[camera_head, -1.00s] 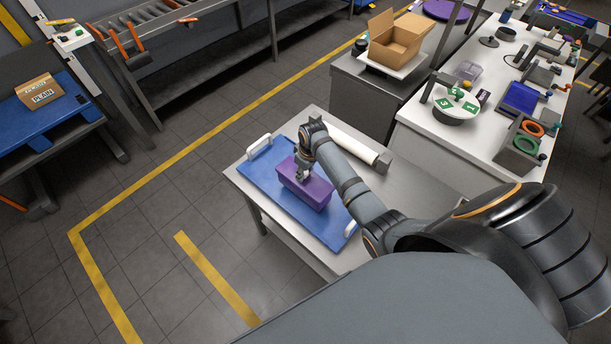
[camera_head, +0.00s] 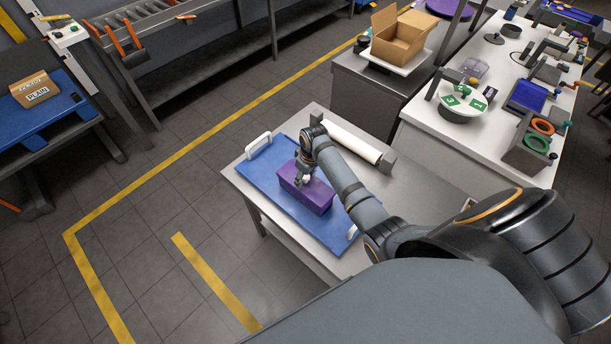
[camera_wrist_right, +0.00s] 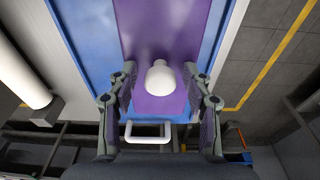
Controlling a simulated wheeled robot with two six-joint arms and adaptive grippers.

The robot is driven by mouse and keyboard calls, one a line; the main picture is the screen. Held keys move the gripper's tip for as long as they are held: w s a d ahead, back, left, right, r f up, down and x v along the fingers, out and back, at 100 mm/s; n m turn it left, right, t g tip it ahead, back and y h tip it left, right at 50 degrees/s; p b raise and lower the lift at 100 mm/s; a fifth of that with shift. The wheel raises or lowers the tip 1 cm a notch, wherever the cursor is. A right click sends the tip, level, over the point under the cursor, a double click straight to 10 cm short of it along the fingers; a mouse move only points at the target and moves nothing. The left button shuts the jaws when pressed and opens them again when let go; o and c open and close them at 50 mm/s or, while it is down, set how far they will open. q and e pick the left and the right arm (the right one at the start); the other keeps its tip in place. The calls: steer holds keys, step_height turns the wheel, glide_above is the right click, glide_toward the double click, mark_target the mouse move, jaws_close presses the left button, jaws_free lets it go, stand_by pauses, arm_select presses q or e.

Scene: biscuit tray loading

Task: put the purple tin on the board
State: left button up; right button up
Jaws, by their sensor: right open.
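The purple tin (camera_head: 318,197) is a long box that sits on the blue board (camera_head: 262,176), which has white handles at its ends. A white round knob (camera_wrist_right: 160,78) stands on the tin's lid (camera_wrist_right: 165,30). My right gripper (camera_head: 304,181) is just above the tin at the knob. In the right wrist view its two fingers (camera_wrist_right: 160,90) are open, one on each side of the knob, with gaps visible. My left gripper is in neither view.
The board lies on a grey metal table (camera_head: 405,186). A white roll (camera_head: 350,143) lies along the table's far side, beside the board. A counter with an open cardboard box (camera_head: 398,38) and a white worktop (camera_head: 425,117) stand behind. Floor on the left is clear.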

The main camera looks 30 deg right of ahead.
step_height(320, 180, up, 12)
steer(key=s+b, duration=0.1)
steer(key=shift+s+d+r, duration=0.15)
steer(key=shift+s+d, duration=0.15)
stand_by(0.3)
